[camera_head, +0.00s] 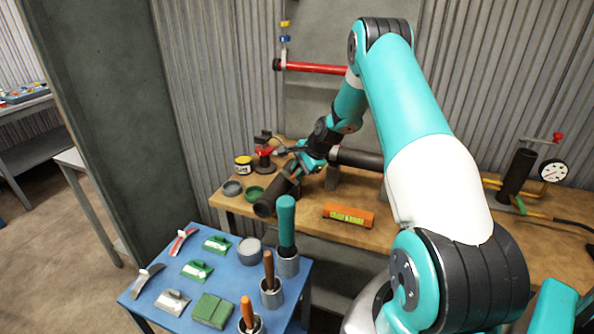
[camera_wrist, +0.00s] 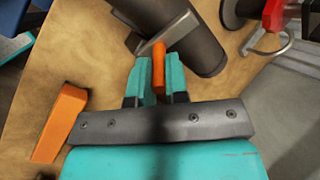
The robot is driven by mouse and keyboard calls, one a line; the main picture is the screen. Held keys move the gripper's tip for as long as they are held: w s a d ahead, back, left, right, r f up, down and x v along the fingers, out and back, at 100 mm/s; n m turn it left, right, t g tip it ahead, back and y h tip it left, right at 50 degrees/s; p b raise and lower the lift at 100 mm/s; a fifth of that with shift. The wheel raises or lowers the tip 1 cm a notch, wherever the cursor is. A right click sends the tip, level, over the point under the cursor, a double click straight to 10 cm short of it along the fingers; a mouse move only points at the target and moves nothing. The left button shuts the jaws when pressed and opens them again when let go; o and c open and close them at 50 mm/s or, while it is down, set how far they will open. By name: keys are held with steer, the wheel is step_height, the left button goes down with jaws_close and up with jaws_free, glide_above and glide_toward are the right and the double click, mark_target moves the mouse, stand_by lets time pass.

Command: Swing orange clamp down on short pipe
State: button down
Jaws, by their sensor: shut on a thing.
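The short pipe (camera_wrist: 190,40) is a dark grey tube lying on the bench. In the head view it (camera_head: 272,200) slants under and to the left of my gripper, its open end toward the front. The orange clamp (camera_wrist: 158,62) shows in the wrist view as a small orange bar between my fingertips, in front of the pipe. My gripper (camera_wrist: 159,85) has teal fingers shut on this bar. In the head view my gripper (camera_head: 308,163) is low over the bench and hides the clamp. I cannot tell whether the clamp touches the pipe.
An orange level (camera_head: 348,215) lies right of the pipe. A red-and-black vise-like tool (camera_head: 264,153), a yellow-labelled tin (camera_head: 243,164) and a green ring (camera_head: 253,193) stand left. A blue table (camera_head: 150,298) with trowels and brushes is in front.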

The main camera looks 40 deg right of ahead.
steer(key=c, duration=1.1)
jaws_free()
steer(key=shift+r, duration=0.1)
steer(key=b+v, duration=0.3)
steer(key=v, duration=1.4)
steer(key=shift+s+d+b, duration=0.1)
steer(key=shift+d+b, duration=0.05)
steer(key=shift+b, duration=0.25)
